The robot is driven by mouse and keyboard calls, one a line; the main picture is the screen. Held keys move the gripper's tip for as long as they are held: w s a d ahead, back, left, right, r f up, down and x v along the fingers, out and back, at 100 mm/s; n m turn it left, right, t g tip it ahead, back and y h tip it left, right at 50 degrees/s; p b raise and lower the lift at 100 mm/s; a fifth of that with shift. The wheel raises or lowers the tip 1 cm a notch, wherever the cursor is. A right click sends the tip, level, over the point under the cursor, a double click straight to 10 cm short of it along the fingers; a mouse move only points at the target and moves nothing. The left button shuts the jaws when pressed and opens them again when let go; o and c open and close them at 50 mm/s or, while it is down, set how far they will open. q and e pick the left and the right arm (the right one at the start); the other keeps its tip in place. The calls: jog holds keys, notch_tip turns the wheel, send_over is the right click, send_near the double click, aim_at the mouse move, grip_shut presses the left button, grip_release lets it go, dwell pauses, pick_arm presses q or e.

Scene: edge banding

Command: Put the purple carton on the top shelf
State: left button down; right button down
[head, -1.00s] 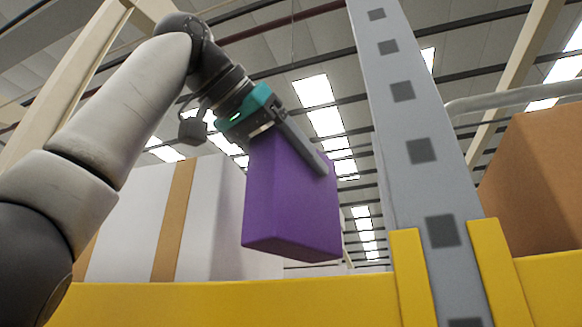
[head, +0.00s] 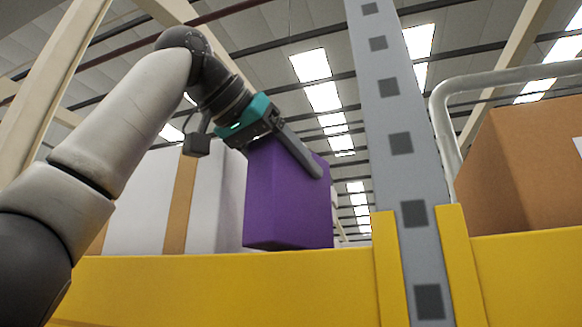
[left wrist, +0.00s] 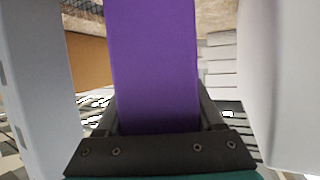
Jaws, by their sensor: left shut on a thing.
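The purple carton (head: 287,205) hangs upright in my left gripper (head: 312,168) in the head view. The gripper is shut across the carton's top, and one dark finger lies along its upper side. The carton's lower edge appears right at the top edge of the yellow shelf beam (head: 225,290); I cannot tell whether it touches the shelf. The shelf surface behind the beam is hidden. In the left wrist view the purple carton (left wrist: 153,60) fills the space between the two fingers. My right gripper is not in view.
A white box with a tan stripe (head: 220,200) stands just left of the carton. The grey perforated upright (head: 398,180) rises close to its right. Beyond it are a brown box (head: 525,160) and a curved grey rail (head: 440,115).

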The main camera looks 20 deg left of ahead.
pick_arm(q)
jog(key=shift+f+b, duration=0.5)
jog(key=shift+f, duration=0.05)
grip_release()
jog(key=shift+s, duration=0.1)
jog(key=v, duration=1.5)
jog(key=shift+p, duration=0.4)
